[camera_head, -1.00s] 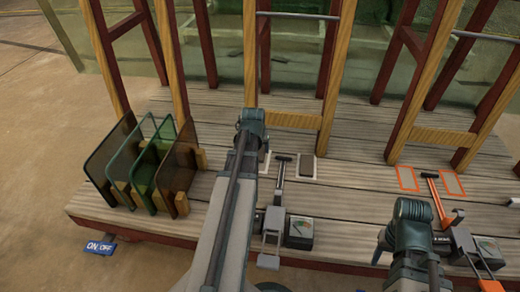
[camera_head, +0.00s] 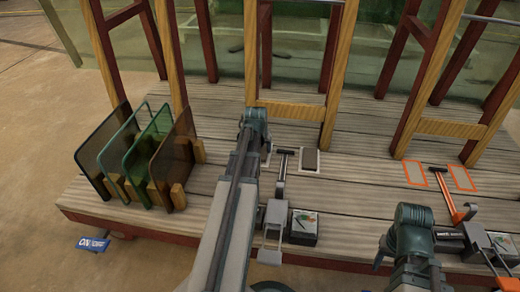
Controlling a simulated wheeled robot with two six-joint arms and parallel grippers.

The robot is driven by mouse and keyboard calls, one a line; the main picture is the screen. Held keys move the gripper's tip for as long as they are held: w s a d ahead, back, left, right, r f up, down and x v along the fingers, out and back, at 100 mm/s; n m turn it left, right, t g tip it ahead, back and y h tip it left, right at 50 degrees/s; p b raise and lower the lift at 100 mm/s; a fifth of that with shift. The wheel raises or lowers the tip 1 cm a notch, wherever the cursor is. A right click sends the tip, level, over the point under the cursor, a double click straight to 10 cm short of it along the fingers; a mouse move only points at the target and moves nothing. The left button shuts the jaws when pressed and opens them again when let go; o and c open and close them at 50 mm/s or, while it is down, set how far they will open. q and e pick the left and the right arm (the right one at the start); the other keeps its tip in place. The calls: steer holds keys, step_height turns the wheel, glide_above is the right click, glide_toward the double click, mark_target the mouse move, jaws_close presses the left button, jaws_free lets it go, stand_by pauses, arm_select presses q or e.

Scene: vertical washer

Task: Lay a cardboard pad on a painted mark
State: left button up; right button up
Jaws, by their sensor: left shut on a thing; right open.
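My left gripper (camera_head: 264,150) is low over the deck at a white-outlined mark (camera_head: 264,163), whose far part is hidden by my arm. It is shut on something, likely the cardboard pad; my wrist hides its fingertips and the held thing. Just to the right, a second white-outlined mark (camera_head: 301,164) surrounds a dark brown rectangle (camera_head: 311,159). Farther right are two orange-outlined marks with tan insides, one on the left (camera_head: 414,173) and one on the right (camera_head: 461,178). My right gripper (camera_head: 458,241) is open at the lower right, near the orange-handled lever, its tips hard to make out.
A black-handled lever (camera_head: 281,175) and a dial box (camera_head: 304,226) stand beside my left arm. An orange-handled lever (camera_head: 448,195) stands at the right. Several tinted panels (camera_head: 143,150) stand in a rack at left. Wooden posts rise behind; the planks between the marks are clear.

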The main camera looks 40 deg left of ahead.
arm_select(q)
steer(key=shift+f+b, duration=0.35)
steer(key=shift+f, duration=0.35)
steer(key=o, duration=1.3)
steer(key=shift+o, duration=0.2)
steer(key=shift+r, duration=0.15)
steer(key=p+v, duration=1.2)
steer(key=v, duration=0.1)
steer(key=shift+s+r+p, duration=0.2)
steer(key=shift+r+p, duration=0.05)
steer(key=shift+p, duration=0.15)
steer(key=shift+d, duration=0.1)
